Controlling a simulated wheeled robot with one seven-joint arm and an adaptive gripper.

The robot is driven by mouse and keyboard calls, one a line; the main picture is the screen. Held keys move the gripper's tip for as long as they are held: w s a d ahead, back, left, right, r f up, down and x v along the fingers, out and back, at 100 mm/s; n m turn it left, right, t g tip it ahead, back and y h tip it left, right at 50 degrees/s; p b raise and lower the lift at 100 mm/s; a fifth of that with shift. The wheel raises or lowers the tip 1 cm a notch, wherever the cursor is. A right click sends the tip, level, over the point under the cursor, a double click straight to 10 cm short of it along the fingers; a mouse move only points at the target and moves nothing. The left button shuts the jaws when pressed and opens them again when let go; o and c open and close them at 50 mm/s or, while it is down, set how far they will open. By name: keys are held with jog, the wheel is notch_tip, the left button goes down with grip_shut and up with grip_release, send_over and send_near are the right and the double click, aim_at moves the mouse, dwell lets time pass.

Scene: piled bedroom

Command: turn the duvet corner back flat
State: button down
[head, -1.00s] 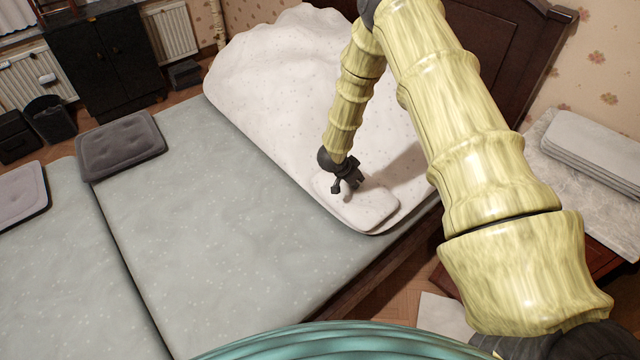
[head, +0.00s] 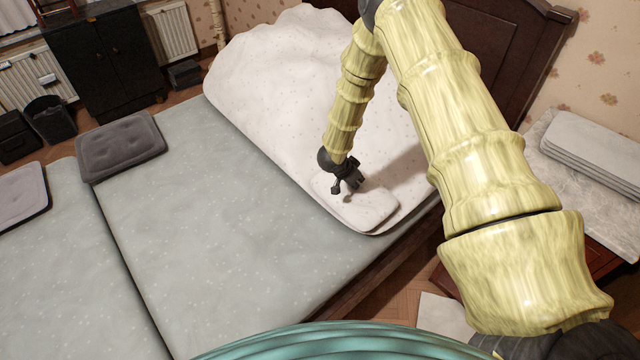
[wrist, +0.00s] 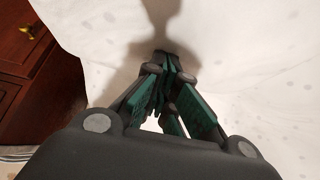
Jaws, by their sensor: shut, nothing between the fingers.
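The white, faintly dotted duvet (head: 270,80) lies bunched over the head end of the bed. Its near corner (head: 372,212) shows as a rounded, raised flap close to the bed's edge. My gripper (head: 353,184) is over this flap, fingers pointing down; whether it touches the cloth I cannot tell. In the wrist view my gripper (wrist: 170,75) has its green-padded fingers together, with white cloth (wrist: 250,60) beneath and a shadow on it. Part of the duvet is hidden behind my arm.
The grey-green mattress (head: 230,240) is bare in front of the duvet. A dark cushion (head: 121,146) lies at its left. The dark headboard (head: 510,60) stands behind. A bedside table (head: 555,160) with a folded white stack (head: 600,150) is at right.

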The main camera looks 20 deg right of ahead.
notch_tip(320, 180, up, 8)
jog(key=p, duration=0.6)
dwell(0.4)
jog(key=shift+s+f, duration=0.1)
jog(key=s+a+f+n, duration=0.1)
jog(key=s, duration=0.1)
jog(key=s+a+f+n, duration=0.1)
jog(key=s+f, duration=0.1)
jog(key=s, duration=0.1)
jog(key=s+a+f+n, duration=0.1)
jog(key=s, duration=0.2)
jog(key=shift+s+a+f+n, duration=0.1)
jog(key=shift+s+f+n, duration=0.2)
jog(key=shift+f, duration=0.1)
jog(key=s+a+f+n+g+y+b, duration=0.1)
jog(key=s+a+n+y, duration=0.2)
jog(key=s, duration=1.4)
jog(key=s+a+f+n+g+y+b, duration=0.1)
jog(key=s+a+n, duration=0.6)
jog(key=s, duration=1.1)
jog(key=a+f+y, duration=0.1)
jog(key=a+y, duration=0.1)
jog(key=a, duration=0.2)
jog(key=shift+s, duration=0.1)
